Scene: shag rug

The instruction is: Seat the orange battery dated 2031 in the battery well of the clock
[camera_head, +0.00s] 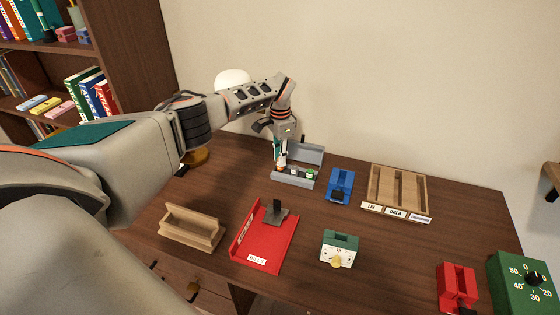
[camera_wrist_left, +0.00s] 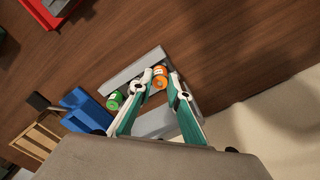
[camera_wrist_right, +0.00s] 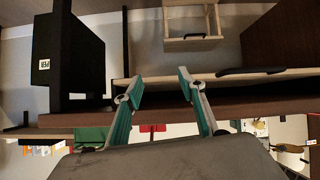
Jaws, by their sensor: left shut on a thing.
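My left gripper (camera_head: 281,163) is at the grey battery tray (camera_head: 292,181) toward the back of the table. In the left wrist view its fingers (camera_wrist_left: 161,76) are closed around an orange battery (camera_wrist_left: 160,82), seen end-on. The date on it is too small to read. A green battery (camera_wrist_left: 114,100) stands in the same tray to the left. A small green box with a white dotted front (camera_head: 337,255) and a yellow knob stands at front centre; I cannot tell whether it is the clock, and no battery well is clear. My right gripper (camera_wrist_right: 160,80) is open and empty, away from the tray.
A blue block-like holder (camera_head: 340,184) stands right of the tray, beside a labelled wooden rack (camera_head: 398,190). In front are a wooden trough (camera_head: 192,228), a red tray (camera_head: 264,240), a red block (camera_head: 457,287) and a green dial timer (camera_head: 522,285). Bare table lies between them.

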